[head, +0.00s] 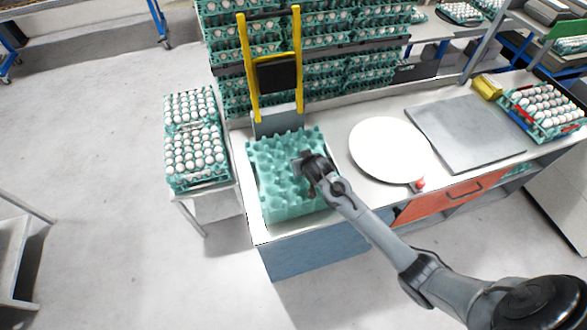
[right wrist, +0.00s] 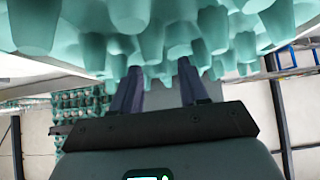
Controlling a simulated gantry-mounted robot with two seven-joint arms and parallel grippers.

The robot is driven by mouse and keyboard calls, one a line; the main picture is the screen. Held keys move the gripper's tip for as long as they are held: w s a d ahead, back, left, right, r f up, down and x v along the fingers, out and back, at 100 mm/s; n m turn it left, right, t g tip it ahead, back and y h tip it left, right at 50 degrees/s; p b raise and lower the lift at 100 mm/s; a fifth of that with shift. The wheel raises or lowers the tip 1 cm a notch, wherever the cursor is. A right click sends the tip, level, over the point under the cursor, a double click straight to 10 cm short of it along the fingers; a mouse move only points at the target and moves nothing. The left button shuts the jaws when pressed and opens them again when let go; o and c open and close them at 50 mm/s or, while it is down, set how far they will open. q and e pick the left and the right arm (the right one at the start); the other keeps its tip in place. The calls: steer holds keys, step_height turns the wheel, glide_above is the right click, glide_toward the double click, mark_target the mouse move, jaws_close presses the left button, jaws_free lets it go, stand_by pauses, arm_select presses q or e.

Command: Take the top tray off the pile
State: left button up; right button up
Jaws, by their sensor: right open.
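The pile of empty teal egg trays (head: 280,200) stands at the left end of the white counter. Its top tray (head: 265,158) has a bumpy surface and no eggs. My right gripper (head: 306,165) is over the right part of the top tray, close to its bumps. In the right wrist view the two dark fingers (right wrist: 160,88) are apart, with teal tray knobs (right wrist: 150,35) right in front of and above them. I cannot tell whether a tray edge lies between the fingers. My left gripper is not in view.
Egg-filled trays (head: 178,180) stand on a low stand left of the counter. A yellow-railed frame (head: 248,70) rises behind the pile. A white round plate (head: 390,150) and a grey slab (head: 465,135) lie to the right. Stacked egg trays (head: 340,80) fill the back.

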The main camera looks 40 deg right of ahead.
steer(key=shift+x, duration=2)
steer(key=shift+f, duration=0.1)
jaws_close()
